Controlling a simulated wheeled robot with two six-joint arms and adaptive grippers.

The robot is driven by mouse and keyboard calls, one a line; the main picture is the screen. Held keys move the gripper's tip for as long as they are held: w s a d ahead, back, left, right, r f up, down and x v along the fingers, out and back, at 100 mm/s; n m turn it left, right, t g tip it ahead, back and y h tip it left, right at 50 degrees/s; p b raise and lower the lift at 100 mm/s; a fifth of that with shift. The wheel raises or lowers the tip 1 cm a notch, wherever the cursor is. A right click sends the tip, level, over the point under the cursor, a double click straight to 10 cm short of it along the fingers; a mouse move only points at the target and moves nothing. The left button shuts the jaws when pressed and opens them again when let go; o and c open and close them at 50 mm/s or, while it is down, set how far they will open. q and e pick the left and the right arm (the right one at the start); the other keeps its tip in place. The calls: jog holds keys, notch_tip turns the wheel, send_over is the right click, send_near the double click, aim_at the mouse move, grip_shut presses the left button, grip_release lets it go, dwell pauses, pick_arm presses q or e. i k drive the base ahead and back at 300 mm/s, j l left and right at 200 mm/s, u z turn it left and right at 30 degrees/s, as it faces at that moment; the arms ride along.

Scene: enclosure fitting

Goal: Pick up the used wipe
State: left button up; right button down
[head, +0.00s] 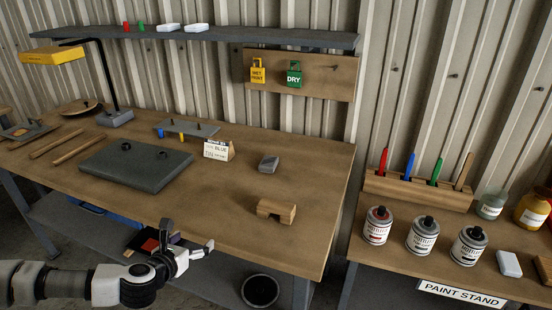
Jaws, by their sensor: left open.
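No object shows plainly as a used wipe. A small grey block-like piece (269,163) lies on the right part of the wooden workbench (310,190); I cannot tell whether it is a folded wipe. My left gripper (190,238) is open and empty, in front of the bench's front edge, well apart from the grey piece. My right gripper is not in view.
A dark panel (135,168), a card sign (218,151) and a notched wooden block (276,210) are on the bench. A round black bin (260,290) stands below. The paint stand (400,255) at right holds several tins. A shelf (240,36) bears white pads.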

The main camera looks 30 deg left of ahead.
aim_at(268, 164)
jog(key=i, duration=1.2)
